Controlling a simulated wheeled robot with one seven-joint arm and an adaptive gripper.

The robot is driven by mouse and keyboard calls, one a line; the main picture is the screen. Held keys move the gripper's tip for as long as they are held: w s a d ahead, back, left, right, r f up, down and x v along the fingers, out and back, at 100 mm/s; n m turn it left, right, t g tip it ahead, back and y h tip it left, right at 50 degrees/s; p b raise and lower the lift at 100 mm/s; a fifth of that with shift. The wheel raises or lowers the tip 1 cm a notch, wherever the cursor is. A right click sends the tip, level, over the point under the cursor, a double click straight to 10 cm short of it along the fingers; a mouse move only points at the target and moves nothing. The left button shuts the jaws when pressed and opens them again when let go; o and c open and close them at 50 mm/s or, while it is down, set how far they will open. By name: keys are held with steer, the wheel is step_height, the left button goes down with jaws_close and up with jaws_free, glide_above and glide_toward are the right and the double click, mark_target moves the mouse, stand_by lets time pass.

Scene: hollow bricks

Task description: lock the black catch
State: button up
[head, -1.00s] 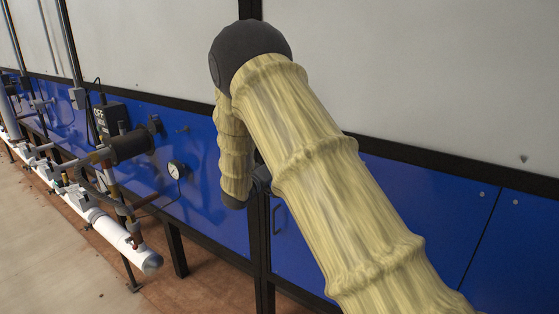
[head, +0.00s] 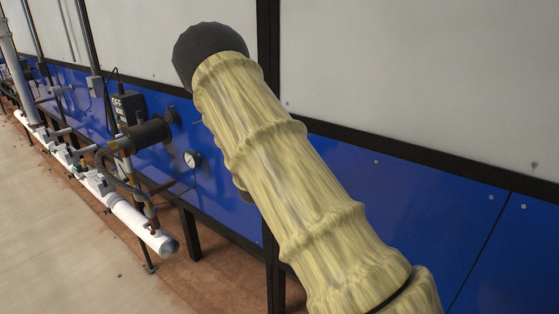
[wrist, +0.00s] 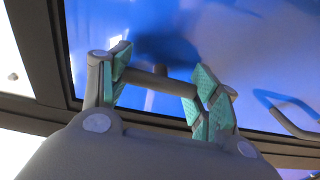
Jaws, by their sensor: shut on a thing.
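In the wrist view, my gripper (wrist: 161,64) has its two teal-padded fingers on either side of a dark grey bar, which I take to be the black catch (wrist: 160,84). The bar spans the gap between the fingers and lies slightly tilted, in front of a blue panel. My gripper is shut on it. Whether the catch is locked cannot be told. In the head view, my yellow-sleeved arm hides the gripper and the catch.
In the head view, blue panels (head: 440,215) run below white boards (head: 420,75). White pipework (head: 140,228) and a gauge (head: 192,159) stand at left. The floor there is open.

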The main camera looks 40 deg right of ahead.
stand_by(0.4)
steer(key=o, duration=1.5)
steer(key=shift+c, duration=0.2)
steer(key=shift+w, duration=0.1)
steer(key=v, duration=1.2)
steer(key=shift+a+f, duration=0.1)
